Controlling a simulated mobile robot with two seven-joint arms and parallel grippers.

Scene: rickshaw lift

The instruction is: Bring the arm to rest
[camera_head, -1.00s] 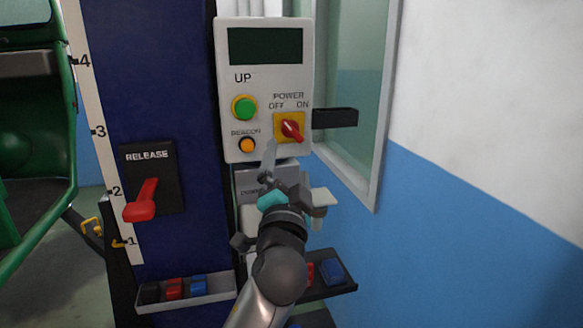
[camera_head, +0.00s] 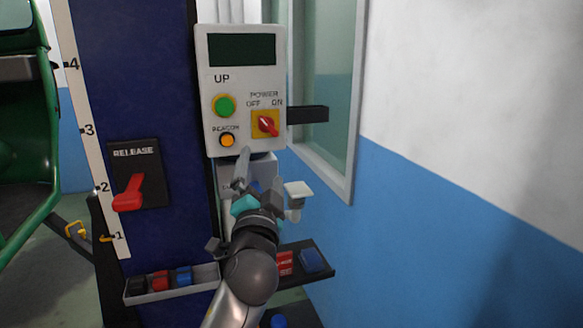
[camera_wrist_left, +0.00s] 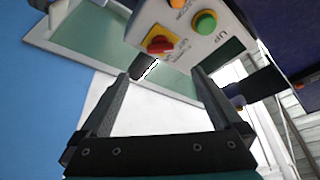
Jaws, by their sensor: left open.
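My left gripper (camera_head: 262,178) is at the lower edge of the white control box (camera_head: 243,70) in the head view. In the left wrist view my left gripper (camera_wrist_left: 161,76) has its two dark fingers spread wide, with nothing between them. The box carries a red power switch (camera_head: 265,124) on a yellow plate, a green UP button (camera_head: 224,105) and an orange beacon button (camera_head: 227,140). The fingers appear apart from the switch. The red switch (camera_wrist_left: 160,45) and green button (camera_wrist_left: 204,22) also show beyond the fingers in the wrist view. My right gripper is not in view.
A blue column (camera_head: 140,90) with a red release lever (camera_head: 130,193) stands left of the box. Small trays (camera_head: 208,276) sit below, partly behind my arm. A window frame (camera_head: 345,170) and blue-white wall (camera_head: 430,220) are at right. A green vehicle (camera_head: 45,190) is at far left.

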